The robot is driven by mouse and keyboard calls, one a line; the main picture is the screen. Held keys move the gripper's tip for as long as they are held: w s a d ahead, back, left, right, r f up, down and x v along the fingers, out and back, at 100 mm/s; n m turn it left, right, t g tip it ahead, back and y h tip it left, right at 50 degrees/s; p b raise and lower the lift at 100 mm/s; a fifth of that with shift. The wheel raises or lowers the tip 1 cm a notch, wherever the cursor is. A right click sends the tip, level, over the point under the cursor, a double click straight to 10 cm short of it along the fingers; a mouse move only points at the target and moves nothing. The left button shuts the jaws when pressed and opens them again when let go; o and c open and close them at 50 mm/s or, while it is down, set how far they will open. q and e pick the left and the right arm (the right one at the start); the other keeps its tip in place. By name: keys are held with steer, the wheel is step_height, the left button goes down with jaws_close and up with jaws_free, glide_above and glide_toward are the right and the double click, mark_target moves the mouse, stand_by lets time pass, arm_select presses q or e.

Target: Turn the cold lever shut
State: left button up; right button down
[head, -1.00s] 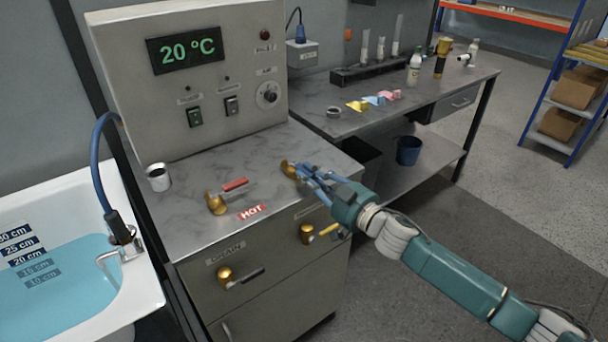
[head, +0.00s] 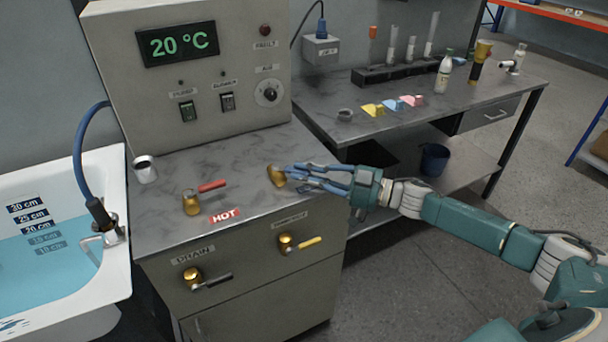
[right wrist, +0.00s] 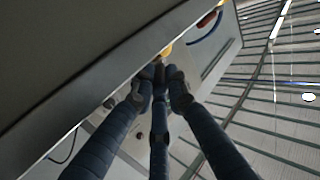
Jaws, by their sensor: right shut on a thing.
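The cold lever's brass valve body (head: 277,175) stands near the right front edge of the grey countertop. My right gripper (head: 299,178) comes in from the right, with blue fingers closed just right of the brass body. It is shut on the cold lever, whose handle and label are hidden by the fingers. In the right wrist view the fingertips (right wrist: 160,76) meet close to a small patch of brass (right wrist: 166,50) at the counter edge. My left gripper is not in view.
The hot lever (head: 211,186) with its red handle and HOT label (head: 225,216) is to the left. Drain (head: 193,278) and yellow-handled (head: 287,243) valves protrude from the cabinet front. The bathtub (head: 112,190) is at far left.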

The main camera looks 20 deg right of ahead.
steer(key=shift+w+d+r, duration=0.15)
steer(key=shift+w+d, duration=0.05)
steer(key=shift+d, duration=0.05)
steer(key=c, duration=1.7)
jaws_free()
steer(key=shift+g, duration=0.3)
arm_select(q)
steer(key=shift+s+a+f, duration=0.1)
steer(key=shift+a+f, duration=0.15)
arm_select(e)
step_height(320, 180, up, 10)
steer(key=shift+f, duration=0.1)
steer(key=shift+c, duration=0.2)
